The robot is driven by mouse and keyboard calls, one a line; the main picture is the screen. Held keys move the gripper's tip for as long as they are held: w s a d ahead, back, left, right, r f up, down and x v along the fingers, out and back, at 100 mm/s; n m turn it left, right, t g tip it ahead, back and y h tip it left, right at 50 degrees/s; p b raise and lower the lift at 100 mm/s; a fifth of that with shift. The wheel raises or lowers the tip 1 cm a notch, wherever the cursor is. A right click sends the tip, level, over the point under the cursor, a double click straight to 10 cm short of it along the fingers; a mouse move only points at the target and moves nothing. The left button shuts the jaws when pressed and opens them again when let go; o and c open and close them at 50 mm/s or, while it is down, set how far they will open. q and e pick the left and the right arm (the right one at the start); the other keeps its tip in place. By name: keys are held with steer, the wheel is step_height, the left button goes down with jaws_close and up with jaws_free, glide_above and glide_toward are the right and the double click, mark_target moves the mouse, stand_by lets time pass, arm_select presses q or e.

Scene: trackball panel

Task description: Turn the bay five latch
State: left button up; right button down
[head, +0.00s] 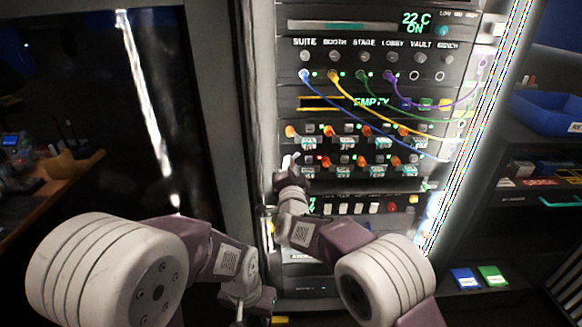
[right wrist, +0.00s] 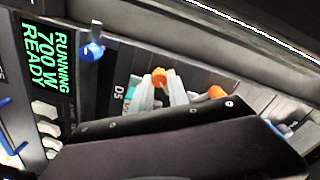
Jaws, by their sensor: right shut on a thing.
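The rack holds two rows of drive bays with orange latches. In the right wrist view a label reading D5 (right wrist: 118,92) stands beside an orange latch (right wrist: 158,78), the bay five latch. My right gripper (right wrist: 160,90) is shut on this latch, a pale finger on each side and the orange end showing between them. In the head view my right gripper (head: 289,162) is at the left end of the lower bay row and covers that latch. My left gripper (head: 243,308) is low at the bottom of the head view, apart from the bays; its jaws are not clear.
Blue, yellow, green and purple cables (head: 380,122) hang across the rack above and right of the bays. A green display (right wrist: 48,50) and a blue knob (right wrist: 92,50) are near my right gripper. A blue bin (head: 548,112) stands on the right shelf.

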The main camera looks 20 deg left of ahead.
steer(key=shift+f, duration=0.1)
steer(key=c, duration=1.3)
jaws_free()
steer(key=b+v, duration=0.2)
steer(key=v, duration=0.7)
steer(key=shift+s, duration=0.1)
